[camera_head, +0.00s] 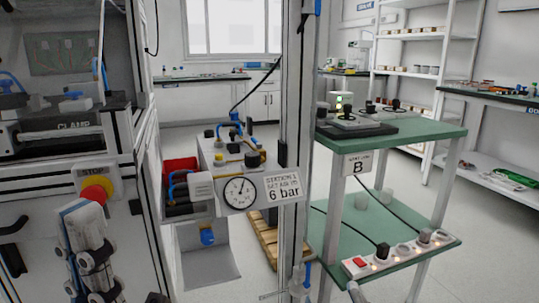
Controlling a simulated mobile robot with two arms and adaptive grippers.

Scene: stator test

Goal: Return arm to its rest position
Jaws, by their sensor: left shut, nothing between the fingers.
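My left gripper (80,214) is at the lower left, in front of the grey cabinet. It is shut and empty, with its pale fingers upright and its dark joints below them. Its tips appear just below and left of the red stop button (95,193) on the yellow plate. I cannot tell whether they touch the button. Most of my left arm is out of the picture, and my right gripper does not show.
The clamp station (72,126) stands above the button. A pressure gauge (239,192) and hoses are right of it, beside a metal post (295,130). A green two-level table (445,130) marked B holds devices and a power strip (400,253). Open floor lies behind.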

